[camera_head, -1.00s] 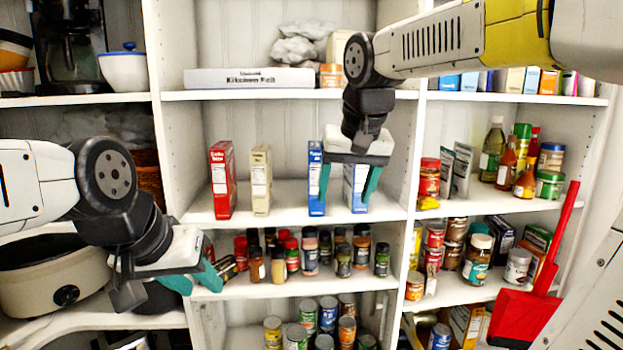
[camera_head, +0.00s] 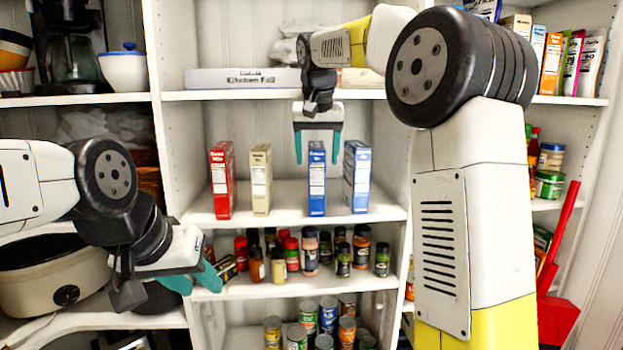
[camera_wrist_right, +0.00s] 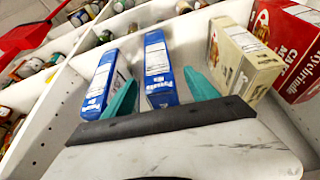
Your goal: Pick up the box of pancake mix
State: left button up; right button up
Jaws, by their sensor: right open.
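A blue box (camera_head: 317,182) stands upright on the middle shelf, and its front reads "Pancake Mix" in the right wrist view (camera_wrist_right: 158,68). A second blue box (camera_head: 357,180) stands to its right; it is at the left in the right wrist view (camera_wrist_right: 98,84), its label hard to read. My right gripper (camera_head: 318,158) is open and points down, its teal fingers appearing either side of the first blue box's top. In the right wrist view that box shows between the fingers, with no clear contact. My left gripper (camera_head: 196,283) is open and empty at the lower left.
A beige box (camera_head: 261,180) and a red box (camera_head: 222,180) stand left on the same shelf (camera_head: 285,213). Spice jars (camera_head: 310,252) fill the shelf below.

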aim_at(317, 168)
jog(key=shift+w, duration=0.6)
jog(key=x, duration=0.5)
jog(key=shift+s, duration=0.1)
jog(key=shift+r, duration=0.1)
grip_shut()
